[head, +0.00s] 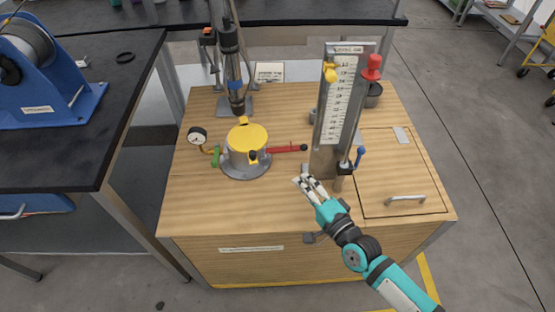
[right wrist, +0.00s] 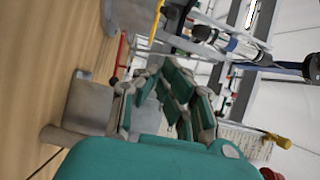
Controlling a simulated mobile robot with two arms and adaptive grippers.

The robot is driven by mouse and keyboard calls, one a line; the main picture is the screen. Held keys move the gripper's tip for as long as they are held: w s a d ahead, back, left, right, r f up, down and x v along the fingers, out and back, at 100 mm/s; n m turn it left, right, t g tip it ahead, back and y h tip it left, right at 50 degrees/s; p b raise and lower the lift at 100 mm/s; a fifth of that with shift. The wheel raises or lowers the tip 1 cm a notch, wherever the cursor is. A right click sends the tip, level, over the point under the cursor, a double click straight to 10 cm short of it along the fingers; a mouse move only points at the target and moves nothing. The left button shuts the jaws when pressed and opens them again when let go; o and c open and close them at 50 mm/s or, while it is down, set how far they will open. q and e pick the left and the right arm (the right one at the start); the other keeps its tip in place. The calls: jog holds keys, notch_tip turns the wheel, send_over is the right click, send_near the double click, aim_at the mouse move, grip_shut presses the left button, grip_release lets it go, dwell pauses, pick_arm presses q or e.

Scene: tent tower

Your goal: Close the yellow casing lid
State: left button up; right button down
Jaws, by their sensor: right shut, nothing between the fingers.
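The yellow casing lid (head: 247,138) is a round disc lying over the top of a short grey cylindrical casing (head: 246,165) on the wooden bench. It looks roughly level; whether it is fully seated is too small to tell. A small yellow and black fitting (head: 253,157) is at its front edge. My right gripper (head: 303,183) is shut and empty, over the bench to the right and front of the casing, apart from the lid. Its teal-and-grey fingers also show in the right wrist view (right wrist: 185,95). My left gripper is not in view.
A red-handled lever (head: 287,149) extends right of the casing. A pressure gauge (head: 198,136) is at its left. The bench front (head: 225,212) is clear.

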aim_at(250, 157)
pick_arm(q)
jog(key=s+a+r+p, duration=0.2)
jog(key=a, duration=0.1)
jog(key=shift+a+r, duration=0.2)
pick_arm(e)
jog(key=w+a+h, duration=0.1)
jog(key=w+a, duration=0.3)
jog(key=a, duration=0.2)
jog(key=w+a+m, duration=0.1)
jog(key=w+a, duration=0.2)
jog(key=a, duration=0.4)
jog(key=shift+w+f+t+h, duration=0.2)
jog(key=shift+w+t+h, duration=0.15)
jog(key=shift+t+h, duration=0.05)
pick_arm(q)
jog(key=shift+p, duration=0.3)
pick_arm(e)
jog(key=shift+d, duration=0.1)
